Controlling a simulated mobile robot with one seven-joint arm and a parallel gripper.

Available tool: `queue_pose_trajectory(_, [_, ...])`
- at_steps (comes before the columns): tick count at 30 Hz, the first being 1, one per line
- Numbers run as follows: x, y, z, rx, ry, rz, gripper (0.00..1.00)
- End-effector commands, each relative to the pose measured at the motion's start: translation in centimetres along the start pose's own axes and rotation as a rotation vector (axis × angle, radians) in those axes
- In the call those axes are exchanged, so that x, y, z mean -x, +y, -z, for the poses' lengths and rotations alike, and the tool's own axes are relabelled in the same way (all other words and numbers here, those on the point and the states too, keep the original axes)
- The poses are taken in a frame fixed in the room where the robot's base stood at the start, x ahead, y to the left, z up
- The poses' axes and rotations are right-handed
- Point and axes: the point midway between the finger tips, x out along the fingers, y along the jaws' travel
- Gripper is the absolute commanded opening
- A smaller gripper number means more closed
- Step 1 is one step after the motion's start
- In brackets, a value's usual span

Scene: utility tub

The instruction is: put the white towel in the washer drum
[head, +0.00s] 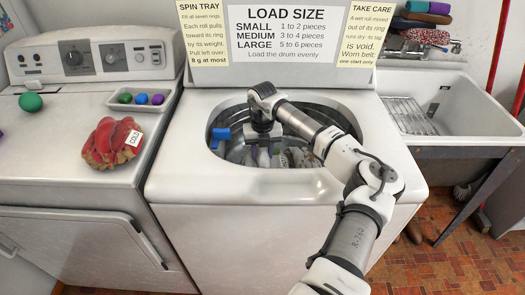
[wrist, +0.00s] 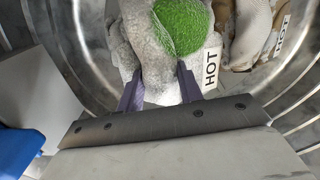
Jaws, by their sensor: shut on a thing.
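My gripper (wrist: 158,88) reaches down inside the washer drum (wrist: 88,30). Its two purple fingers are shut on a rumpled pale grey-white cloth, which looks like the white towel (wrist: 125,62). A fuzzy green ball (wrist: 180,24) lies against the cloth just beyond the fingertips. A white tag reading HOT (wrist: 211,69) shows beside the cloth. In the head view the washer's round opening (head: 372,140) is open, and pale cloths (head: 264,158) show low inside. My arm hides part of the opening, and the fingertips cannot be made out there.
Other cloth, whitish and brown, with a second HOT tag (wrist: 283,36), lies at the upper right in the wrist view. On the left machine are a red cloth tagged COLD (head: 108,145), a green ball (head: 30,102) and a tray (head: 118,105) of coloured balls. A sink (head: 455,105) stands right.

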Motion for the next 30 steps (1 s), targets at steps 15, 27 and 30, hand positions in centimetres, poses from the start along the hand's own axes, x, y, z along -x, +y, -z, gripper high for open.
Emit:
queue_pose_trajectory(15, [-0.4,0.0,0.0,0.0,0.0,0.0,0.58])
queue_pose_trajectory(27, [1.7,-0.1,-0.1,0.0,-0.002,0.002,0.58])
queue_pose_trajectory(30, [3.9,-0.1,-0.1,0.0,-0.003,0.003,0.58])
